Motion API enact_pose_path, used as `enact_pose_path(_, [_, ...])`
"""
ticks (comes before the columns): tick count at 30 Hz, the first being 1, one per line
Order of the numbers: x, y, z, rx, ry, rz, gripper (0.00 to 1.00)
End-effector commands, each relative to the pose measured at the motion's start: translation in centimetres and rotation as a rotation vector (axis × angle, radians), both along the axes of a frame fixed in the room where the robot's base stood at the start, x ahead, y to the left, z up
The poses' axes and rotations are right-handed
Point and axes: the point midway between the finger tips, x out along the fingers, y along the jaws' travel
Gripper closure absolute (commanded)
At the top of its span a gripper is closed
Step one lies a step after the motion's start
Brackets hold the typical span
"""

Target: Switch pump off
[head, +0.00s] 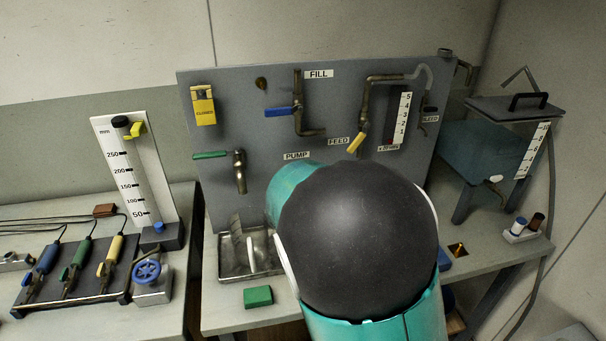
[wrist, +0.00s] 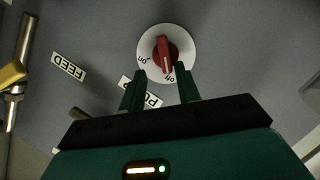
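The pump switch is a red knob (wrist: 165,54) on a white round dial (wrist: 181,39), seen in the wrist view. The dial reads "on" at its lower left and "off" at its bottom. The knob's bar stands near vertical in the picture, its lower end near the "off" mark; I cannot tell its exact setting. My gripper (wrist: 160,72) is open, its two green fingertips apart at the dial's lower edge, on either side of the knob's lower end. Contact cannot be told. In the head view the PUMP label (head: 297,155) shows, but my arm hides the knob and gripper.
The grey panel (head: 225,110) also carries a blue-handled fill valve (head: 279,112), a yellow-handled feed valve (head: 356,143) and a green-handled tap (head: 210,155). A metal sink (head: 232,262) and green block (head: 258,296) lie below. A tank (head: 483,150) stands right.

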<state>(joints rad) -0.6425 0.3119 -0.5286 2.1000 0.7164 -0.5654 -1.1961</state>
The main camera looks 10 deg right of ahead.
Motion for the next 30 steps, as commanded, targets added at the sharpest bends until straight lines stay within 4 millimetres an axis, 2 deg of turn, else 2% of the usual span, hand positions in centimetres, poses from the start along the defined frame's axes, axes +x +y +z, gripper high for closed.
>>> enact_pose_path(3, [-0.3,0.1,2.2,0.004,-0.004,0.003,0.67])
enact_pose_path(16, [-5.0,-0.1,7.7,0.006,-0.004,0.002,0.67])
enact_pose_path(30, [-11.8,-0.3,10.6,0.004,-0.002,0.003,0.67])
